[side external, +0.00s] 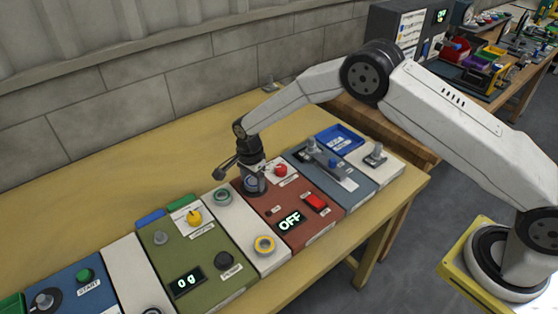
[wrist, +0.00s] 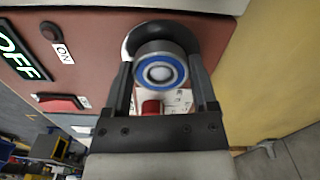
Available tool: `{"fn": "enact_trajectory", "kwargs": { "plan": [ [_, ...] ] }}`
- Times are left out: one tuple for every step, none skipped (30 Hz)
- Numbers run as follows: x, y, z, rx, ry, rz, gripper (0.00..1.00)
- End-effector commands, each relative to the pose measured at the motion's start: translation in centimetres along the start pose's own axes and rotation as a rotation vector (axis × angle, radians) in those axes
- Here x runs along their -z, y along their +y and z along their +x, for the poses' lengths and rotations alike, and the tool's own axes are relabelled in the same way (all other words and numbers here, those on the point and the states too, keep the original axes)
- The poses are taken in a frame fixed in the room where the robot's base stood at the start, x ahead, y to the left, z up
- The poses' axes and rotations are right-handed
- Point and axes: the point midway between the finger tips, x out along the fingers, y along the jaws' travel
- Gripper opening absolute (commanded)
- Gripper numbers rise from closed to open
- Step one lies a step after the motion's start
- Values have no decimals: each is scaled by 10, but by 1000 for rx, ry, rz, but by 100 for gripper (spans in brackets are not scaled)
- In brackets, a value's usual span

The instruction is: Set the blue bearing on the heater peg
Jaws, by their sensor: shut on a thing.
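The blue bearing (wrist: 161,72), a steel ring with a blue face, is between the fingers of my gripper (wrist: 162,90) in the wrist view. My gripper is shut on it. In the side view my gripper (side external: 254,178) is over the red-brown heater panel (side external: 274,208), at its back part. A dark round base (wrist: 195,38) shows behind the bearing in the wrist view. A pale round end shows in the bearing's bore, likely the heater peg. I cannot tell whether the bearing is around the peg or just above it.
The heater display (side external: 290,221) reads OFF, beside a red rocker switch (side external: 315,203). A red knob (side external: 281,170) stands close to my gripper. A green panel (side external: 170,255) and a blue-grey panel (side external: 325,165) flank this area.

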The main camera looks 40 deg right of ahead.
Motion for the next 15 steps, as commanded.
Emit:
{"fn": "enact_trajectory", "kwargs": {
  "plan": [
    [0,0,0,1,0,0,7],
    [0,0,0,1,0,0,7],
    [0,0,0,1,0,0,7],
    [0,0,0,1,0,0,7],
    [0,0,0,1,0,0,7],
    [0,0,0,1,0,0,7],
    [0,0,0,1,0,0,7],
    [0,0,0,1,0,0,7],
    [0,0,0,1,0,0,7],
    [0,0,0,1,0,0,7],
    [0,0,0,1,0,0,7],
    [0,0,0,1,0,0,7],
    [0,0,0,1,0,0,77],
    [0,0,0,1,0,0,87],
    [0,0,0,1,0,0,100]
  ]
}}
